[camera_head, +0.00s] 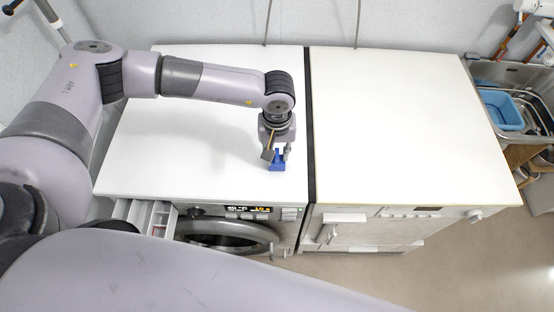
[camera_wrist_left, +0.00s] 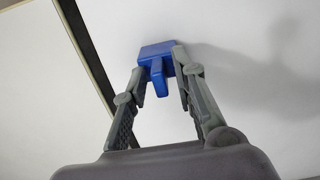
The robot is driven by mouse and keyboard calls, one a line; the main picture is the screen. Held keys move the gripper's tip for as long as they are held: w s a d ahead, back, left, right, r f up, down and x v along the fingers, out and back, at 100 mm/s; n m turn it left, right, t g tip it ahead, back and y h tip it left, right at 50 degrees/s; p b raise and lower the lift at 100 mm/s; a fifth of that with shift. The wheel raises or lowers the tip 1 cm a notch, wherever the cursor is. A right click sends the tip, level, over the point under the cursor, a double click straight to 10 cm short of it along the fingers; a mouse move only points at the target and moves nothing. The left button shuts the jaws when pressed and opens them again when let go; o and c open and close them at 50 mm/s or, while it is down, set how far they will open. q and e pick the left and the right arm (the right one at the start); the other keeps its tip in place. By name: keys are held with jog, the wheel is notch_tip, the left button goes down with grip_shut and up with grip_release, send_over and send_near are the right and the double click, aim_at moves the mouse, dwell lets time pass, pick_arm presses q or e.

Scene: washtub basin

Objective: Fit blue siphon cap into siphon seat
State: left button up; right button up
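The blue siphon cap (camera_head: 277,163) rests on the white top of the left machine, near its front right edge. It also shows in the left wrist view (camera_wrist_left: 156,50), with a narrow fin pointing towards my gripper. My left gripper (camera_head: 276,153) points down over the cap. Its two fingers stand apart on either side of the fin, with gaps visible, so it looks open. The detergent drawer (camera_head: 143,213) is pulled out at the machine's front left, showing compartments. I cannot make out the siphon seat in it. My right gripper is out of view.
The left machine's top (camera_head: 190,130) is otherwise clear. A dark gap (camera_head: 310,130) separates it from a second white machine (camera_head: 400,120) with a bare top. A sink with a blue basin (camera_head: 499,109) stands at the far right. My own arm fills the lower foreground.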

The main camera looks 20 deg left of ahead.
pick_arm(q)
grip_shut()
dwell(0.3)
